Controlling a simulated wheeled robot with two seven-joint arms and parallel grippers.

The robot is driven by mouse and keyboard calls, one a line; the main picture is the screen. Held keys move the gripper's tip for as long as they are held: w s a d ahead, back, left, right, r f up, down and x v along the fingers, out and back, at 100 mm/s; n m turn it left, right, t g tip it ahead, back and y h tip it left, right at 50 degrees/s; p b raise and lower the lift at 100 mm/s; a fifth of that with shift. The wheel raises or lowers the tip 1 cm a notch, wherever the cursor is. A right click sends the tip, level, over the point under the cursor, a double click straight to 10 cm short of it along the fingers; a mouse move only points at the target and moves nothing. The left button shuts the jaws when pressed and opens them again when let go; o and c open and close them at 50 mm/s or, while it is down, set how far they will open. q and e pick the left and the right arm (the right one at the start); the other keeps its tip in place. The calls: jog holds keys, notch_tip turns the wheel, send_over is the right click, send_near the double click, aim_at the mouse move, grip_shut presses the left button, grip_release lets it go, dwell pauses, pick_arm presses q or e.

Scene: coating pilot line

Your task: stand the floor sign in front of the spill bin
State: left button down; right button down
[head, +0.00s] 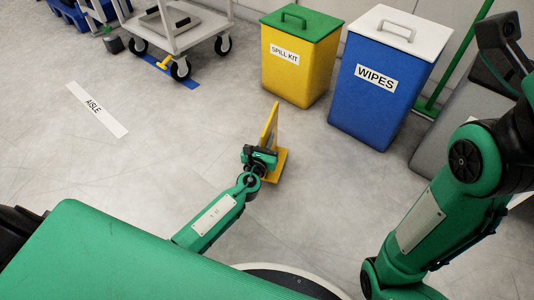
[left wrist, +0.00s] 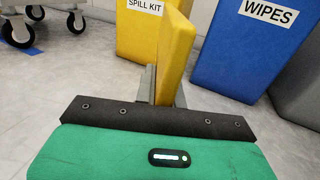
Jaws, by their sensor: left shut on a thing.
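The yellow floor sign (head: 270,125) is upright in the head view, with a flat yellow foot at its lower right. My left gripper (head: 262,156) is shut on the sign, and the left wrist view shows its fingers on either side of the yellow panel (left wrist: 174,55). I cannot tell whether the foot touches the floor. The spill bin (head: 296,70) is yellow with a green lid and a "SPILL KIT" label. It stands beyond the sign, a little to the right, with bare floor between. In the left wrist view the sign hides part of the bin (left wrist: 137,38). My right gripper is out of view.
A blue "WIPES" bin (head: 372,100) with a white lid stands right of the spill bin. A wheeled cart (head: 180,35) is at the back left. An "AISLE" floor label (head: 97,108) lies at the left. A green pole (head: 460,55) stands at the right.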

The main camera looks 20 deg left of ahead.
pick_arm(q)
notch_tip(320, 180, down, 5)
jog(key=b, duration=0.3)
jog(key=shift+b, duration=0.4)
jog(key=c, duration=1.5)
grip_release()
jog(key=shift+r, duration=0.1)
jog(key=shift+s+d+r+p, duration=0.15)
jog(key=shift+s+p, duration=0.95)
jog(key=shift+s, duration=1.9)
jog(key=shift+s+d+p, duration=0.1)
jog(key=shift+s+p, duration=0.95)
jog(key=shift+s, duration=1.95)
